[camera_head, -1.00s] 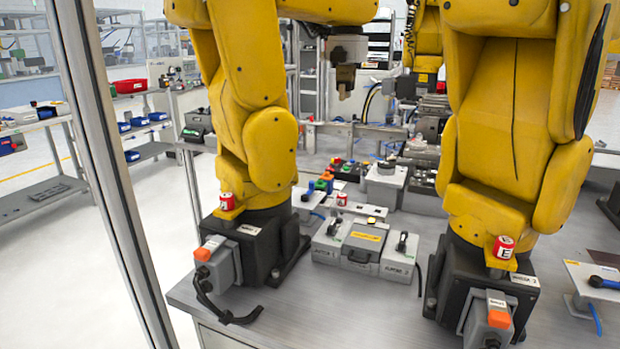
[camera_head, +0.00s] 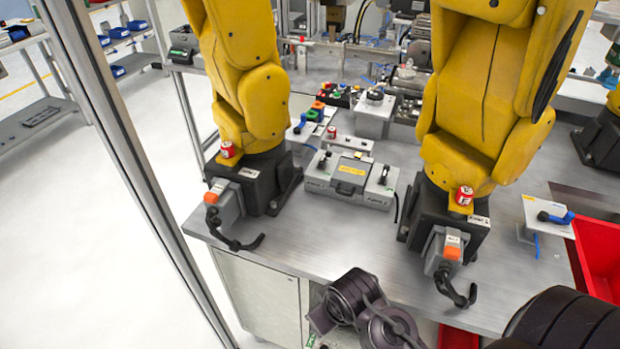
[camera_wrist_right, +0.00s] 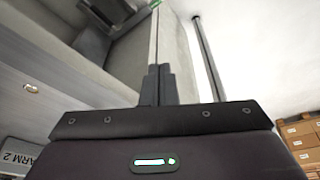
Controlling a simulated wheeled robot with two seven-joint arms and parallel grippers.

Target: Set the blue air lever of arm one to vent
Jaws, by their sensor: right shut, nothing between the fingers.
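A blue lever (camera_head: 555,217) sits on a white plate (camera_head: 535,207) to the right of the right yellow arm (camera_head: 480,100). Another small blue part (camera_head: 299,126) shows on a plate behind the base of the left yellow arm (camera_head: 245,90); it is partly hidden and too small to read its setting. I cannot read which arm is numbered one in the head view. My right gripper (camera_wrist_right: 158,72) is shut and empty in the right wrist view, with no lever by its fingertips. I do not see my left gripper.
A grey box with black handles (camera_head: 350,178) stands between the arms. Cables (camera_head: 225,237) hang at the table's front edge (camera_head: 330,275). A red bin (camera_head: 598,245) is at the right. An "ARM 2" label (camera_wrist_right: 18,155) shows in the wrist view. My dark arm links fill the bottom.

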